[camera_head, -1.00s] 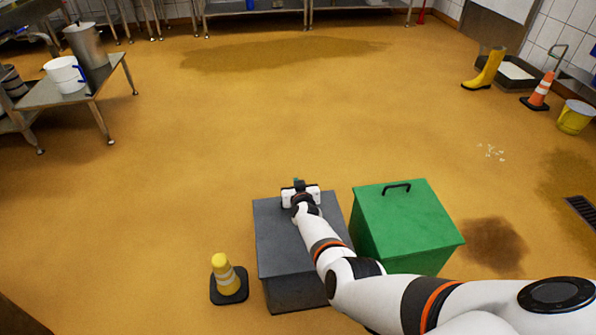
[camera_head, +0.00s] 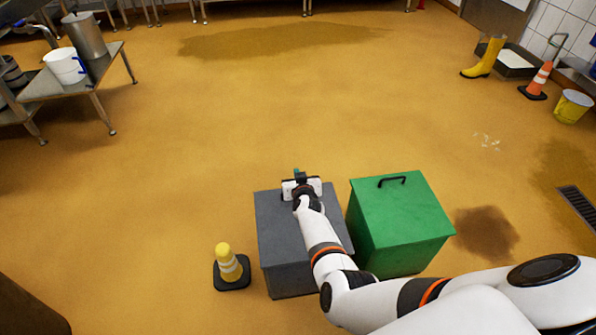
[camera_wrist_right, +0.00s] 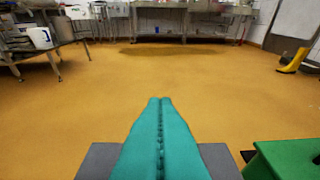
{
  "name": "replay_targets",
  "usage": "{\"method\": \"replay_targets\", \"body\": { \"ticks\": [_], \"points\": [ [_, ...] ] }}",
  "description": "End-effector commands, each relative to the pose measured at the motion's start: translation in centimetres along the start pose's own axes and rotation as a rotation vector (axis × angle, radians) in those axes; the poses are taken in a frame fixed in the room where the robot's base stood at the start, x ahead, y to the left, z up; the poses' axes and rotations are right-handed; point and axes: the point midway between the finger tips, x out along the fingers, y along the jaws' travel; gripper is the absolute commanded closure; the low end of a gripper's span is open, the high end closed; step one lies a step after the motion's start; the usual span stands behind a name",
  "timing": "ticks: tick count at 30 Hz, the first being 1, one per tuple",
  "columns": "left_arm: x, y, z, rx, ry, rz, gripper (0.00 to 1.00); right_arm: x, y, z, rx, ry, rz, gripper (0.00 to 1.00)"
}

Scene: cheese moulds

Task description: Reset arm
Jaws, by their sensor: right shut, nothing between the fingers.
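My right gripper (camera_head: 297,172) is above the far edge of the grey bin (camera_head: 280,270) in the head view, at the end of my white right arm. In the right wrist view its two teal fingers (camera_wrist_right: 161,100) lie together along their length, shut with nothing between them. The grey bin's top shows on both sides of the fingers there. My left gripper is in neither view.
A green bin (camera_head: 400,215) with a black handle stands right of the grey bin. A metal table (camera_head: 88,88) with a white bucket (camera_head: 65,66) is at the upper left. The floor beyond the bins is clear.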

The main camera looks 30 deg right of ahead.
Motion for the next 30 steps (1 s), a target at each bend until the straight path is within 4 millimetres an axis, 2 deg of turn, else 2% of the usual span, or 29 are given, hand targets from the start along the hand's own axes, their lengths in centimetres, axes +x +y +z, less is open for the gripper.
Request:
{"method": "replay_targets", "body": {
  "ticks": [6,12,17,20,23,26,30],
  "points": [
    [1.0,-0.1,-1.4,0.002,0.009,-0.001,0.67,-0.6,0.0,0.4,0.000,0.002,0.000,1.00],
    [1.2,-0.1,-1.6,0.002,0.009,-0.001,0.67,-0.7,-0.2,0.3,-0.002,0.003,0.001,1.00],
    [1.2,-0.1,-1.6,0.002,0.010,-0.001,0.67,-2.2,-1.8,-0.6,-0.044,0.045,0.039,1.00],
    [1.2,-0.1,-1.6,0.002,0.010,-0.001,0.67,-4.7,-3.1,-1.7,-0.097,0.114,0.094,1.00],
    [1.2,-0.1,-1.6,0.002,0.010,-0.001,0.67,-8.6,-3.7,-2.9,-0.159,0.215,0.156,1.00],
    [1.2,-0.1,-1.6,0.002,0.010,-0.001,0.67,-13.4,-3.7,-3.9,-0.214,0.327,0.209,1.00],
    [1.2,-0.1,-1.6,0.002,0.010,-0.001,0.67,-21.2,-3.0,-5.1,-0.278,0.494,0.266,1.00]
  ]
}}
